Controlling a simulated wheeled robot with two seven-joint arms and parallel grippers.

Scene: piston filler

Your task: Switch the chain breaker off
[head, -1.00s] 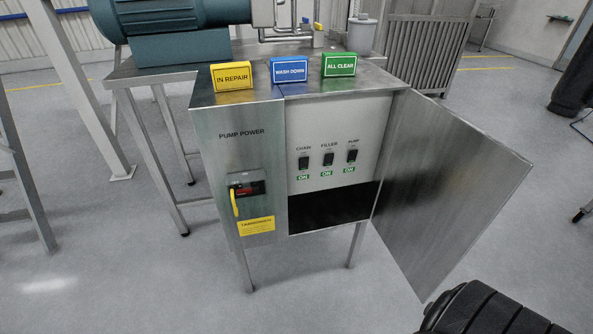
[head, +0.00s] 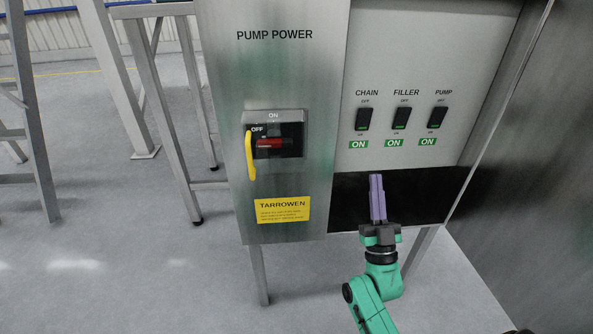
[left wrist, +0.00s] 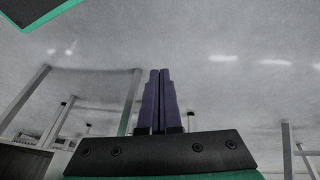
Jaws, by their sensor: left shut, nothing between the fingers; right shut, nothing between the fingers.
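The chain breaker (head: 363,119) is a black rocker switch, the leftmost of three on the pale panel inside the open cabinet. Its green label below reads ON. The filler breaker (head: 401,117) and the pump breaker (head: 437,117) are to its right, each also over an ON label. My right gripper (head: 376,178) has purple fingers, shut and empty, pointing up below the chain breaker in front of the dark opening, apart from the switches. My left gripper (left wrist: 159,75) is shut and empty in the left wrist view, over the grey floor; it is outside the head view.
The open cabinet door (head: 535,190) stands at the right. On the left front panel is a pump power switch (head: 275,140) with a red handle, and a yellow hasp (head: 251,156) hangs beside it. Metal stands (head: 180,90) are at the left.

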